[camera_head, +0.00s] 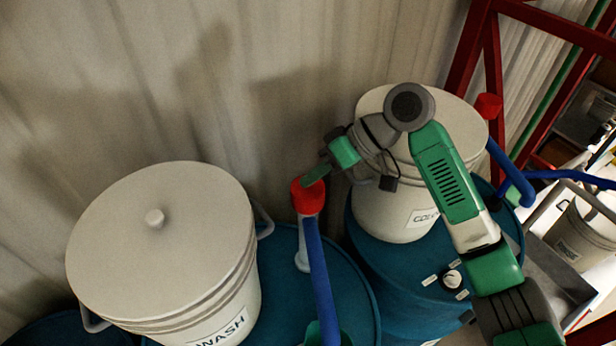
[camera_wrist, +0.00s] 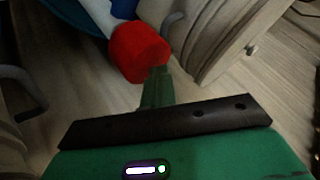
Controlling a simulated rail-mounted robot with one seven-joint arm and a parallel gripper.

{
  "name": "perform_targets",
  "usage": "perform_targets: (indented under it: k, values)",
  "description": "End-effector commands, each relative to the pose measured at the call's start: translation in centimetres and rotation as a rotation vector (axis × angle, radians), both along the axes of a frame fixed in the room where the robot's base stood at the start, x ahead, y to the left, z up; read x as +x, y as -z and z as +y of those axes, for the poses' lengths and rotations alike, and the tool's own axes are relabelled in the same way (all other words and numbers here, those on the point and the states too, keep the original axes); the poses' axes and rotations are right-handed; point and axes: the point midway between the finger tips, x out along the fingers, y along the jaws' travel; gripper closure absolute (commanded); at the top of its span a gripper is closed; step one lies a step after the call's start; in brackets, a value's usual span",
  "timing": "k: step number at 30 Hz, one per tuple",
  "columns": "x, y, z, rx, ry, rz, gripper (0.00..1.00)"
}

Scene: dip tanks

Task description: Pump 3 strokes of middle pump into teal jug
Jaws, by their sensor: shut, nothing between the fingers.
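A pump with a red head (camera_head: 307,199) and a long blue spout (camera_head: 318,270) stands on the blue drum between the two lidded buckets. It appears to be the middle pump. My gripper (camera_head: 314,176) is shut and empty, its green fingertips at the top of the red head. In the wrist view the shut fingers (camera_wrist: 158,84) point at the red head (camera_wrist: 138,52), overlapping its near edge; I cannot tell if they touch. A small green-teal patch shows at the spout's lower end at the picture's bottom edge; I cannot tell if it is the teal jug.
A large cream bucket (camera_head: 160,235) stands left of the pump. Another lidded bucket (camera_head: 385,200) stands on the right drum (camera_head: 400,290), behind my arm. A second red pump head (camera_head: 489,106) is at the right. A corrugated wall (camera_head: 250,60) runs close behind.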

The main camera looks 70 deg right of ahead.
Motion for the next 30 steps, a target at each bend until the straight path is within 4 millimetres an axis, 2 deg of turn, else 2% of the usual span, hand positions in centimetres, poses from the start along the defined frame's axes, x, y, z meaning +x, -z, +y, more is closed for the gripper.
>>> perform_targets:
  k: [7, 30]
  values:
    - [0.0, 1.0, 0.1, 0.002, 0.0, 0.002, 1.0]
    - [0.0, 0.0, 0.1, 0.002, -0.001, 0.002, 1.0]
